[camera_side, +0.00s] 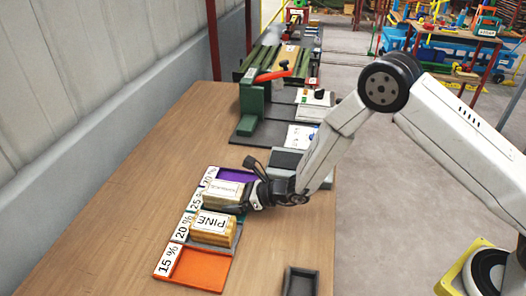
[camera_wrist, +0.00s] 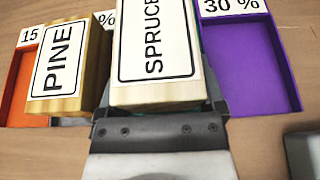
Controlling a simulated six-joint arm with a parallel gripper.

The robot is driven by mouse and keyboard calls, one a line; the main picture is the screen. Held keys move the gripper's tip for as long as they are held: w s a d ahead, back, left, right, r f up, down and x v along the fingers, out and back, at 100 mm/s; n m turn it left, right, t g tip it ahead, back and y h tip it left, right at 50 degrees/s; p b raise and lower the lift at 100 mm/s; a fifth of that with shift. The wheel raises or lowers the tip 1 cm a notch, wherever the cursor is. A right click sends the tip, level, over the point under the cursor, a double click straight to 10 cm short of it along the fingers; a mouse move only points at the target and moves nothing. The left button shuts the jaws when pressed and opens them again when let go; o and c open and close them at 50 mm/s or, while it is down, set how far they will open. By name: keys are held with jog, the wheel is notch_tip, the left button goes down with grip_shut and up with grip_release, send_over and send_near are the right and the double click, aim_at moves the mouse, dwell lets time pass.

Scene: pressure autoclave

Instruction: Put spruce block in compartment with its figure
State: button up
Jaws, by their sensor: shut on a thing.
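The spruce block (camera_side: 222,193) is a pale wooden block with a white label; SPRUCE reads clearly on it in the wrist view (camera_wrist: 155,50). My gripper (camera_side: 246,201) is shut on this block, and its jaws also show in the wrist view (camera_wrist: 160,108). The block is at the 25 % compartment, between the pine block and the purple compartment. A strip of teal shows beside it. I cannot tell whether its underside touches the compartment floor. The tray has figure labels along its left side: 15 % (camera_side: 168,259), 20 %, 25 % and one partly hidden, which reads 30 % (camera_wrist: 231,5) in the wrist view.
The pine block (camera_side: 213,227) stands in the 20 % compartment, close beside the spruce block. The orange compartment (camera_side: 196,267) and purple compartment (camera_side: 236,175) are empty where visible. A dark small tray (camera_side: 300,281) lies at the front right. A green device (camera_side: 252,105) stands farther back.

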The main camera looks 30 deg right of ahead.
jog(key=shift+f, duration=0.75)
jog(key=shift+f, duration=0.1)
jog(key=o, duration=1.2)
jog(key=shift+o, duration=0.2)
jog(key=shift+r, duration=0.2)
jog(key=shift+v, duration=6)
jog(key=shift+f, duration=0.15)
jog(key=shift+s, duration=0.1)
